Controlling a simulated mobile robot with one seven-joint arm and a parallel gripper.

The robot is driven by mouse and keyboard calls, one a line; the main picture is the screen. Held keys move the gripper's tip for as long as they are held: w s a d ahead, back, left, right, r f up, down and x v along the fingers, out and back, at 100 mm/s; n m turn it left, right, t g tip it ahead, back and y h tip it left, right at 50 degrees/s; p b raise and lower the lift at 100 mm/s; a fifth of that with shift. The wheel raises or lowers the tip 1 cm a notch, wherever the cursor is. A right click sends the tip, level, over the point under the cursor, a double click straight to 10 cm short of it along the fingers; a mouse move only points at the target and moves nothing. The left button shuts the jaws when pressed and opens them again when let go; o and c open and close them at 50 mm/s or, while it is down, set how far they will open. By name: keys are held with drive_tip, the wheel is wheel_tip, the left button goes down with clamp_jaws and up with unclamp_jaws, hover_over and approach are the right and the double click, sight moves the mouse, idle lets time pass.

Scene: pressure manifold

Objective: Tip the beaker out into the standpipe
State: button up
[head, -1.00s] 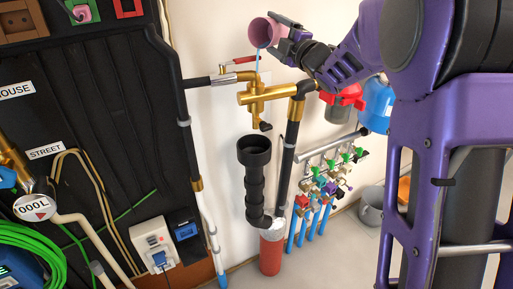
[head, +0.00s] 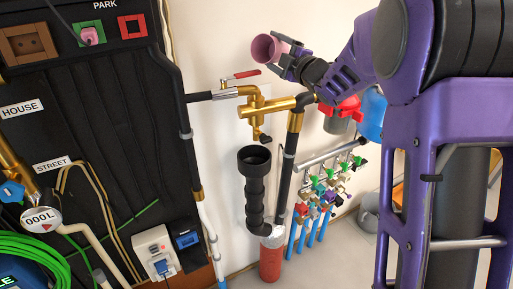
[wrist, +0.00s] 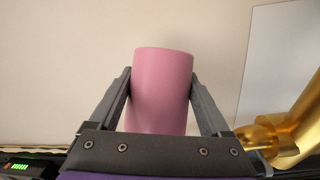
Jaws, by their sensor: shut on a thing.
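The pink beaker (head: 265,48) is tipped on its side in the head view, its open mouth facing left. My gripper (head: 284,55) is shut on it, one finger on each side, as the wrist view also shows with the beaker (wrist: 162,90) between the fingers. The black standpipe (head: 256,190) stands upright below, its wide cup open at the top. The beaker is well above the standpipe cup and slightly to its right in the picture. No stream shows at the beaker's mouth now. The inside bottom of the beaker cannot be made out.
A brass valve (head: 262,104) with a red lever (head: 241,75) lies between the beaker and the standpipe. A red filter housing (head: 342,108) and a blue vessel (head: 372,115) stand to the right. A black panel (head: 110,120) fills the left.

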drive_tip(key=shift+w+d+f+m+h, duration=0.1)
drive_tip(key=shift+w+d+m+h, duration=0.25)
drive_tip(key=shift+m, duration=0.25)
drive_tip(key=shift+a+f, duration=0.1)
drive_tip(key=shift+f, duration=0.2)
drive_tip(key=m+p, duration=0.1)
drive_tip(key=p, duration=0.1)
drive_tip(key=m+g+p, duration=0.1)
drive_tip(key=p, duration=0.1)
drive_tip(key=shift+f+h, duration=0.3)
drive_tip(key=shift+h, duration=0.05)
drive_tip(key=shift+r+m+p, duration=0.5)
drive_tip(key=shift+p, duration=0.7)
drive_tip(key=shift+r+m+g, duration=0.1)
drive_tip(key=shift+m+g, duration=0.4)
drive_tip(key=shift+g, duration=0.1)
drive_tip(key=shift+w+f+m, duration=0.15)
drive_tip(key=shift+f+m, duration=0.2)
drive_tip(key=shift+m, duration=0.15)
drive_tip(key=shift+w+d+f+m+g, duration=0.55)
drive_tip(key=shift+w+f+m+g, duration=0.6)
drive_tip(key=shift+f, duration=1.55)
drive_tip(key=shift+w+d+f+m+g, duration=0.75)
drive_tip(key=shift+f+m, duration=0.7)
drive_tip(key=shift+f, duration=1.2)
drive_tip(key=r, duration=0.6)
drive_tip(key=shift+s+a, duration=0.1)
drive_tip(key=shift+a, duration=0.2)
drive_tip(key=shift+f, duration=0.1)
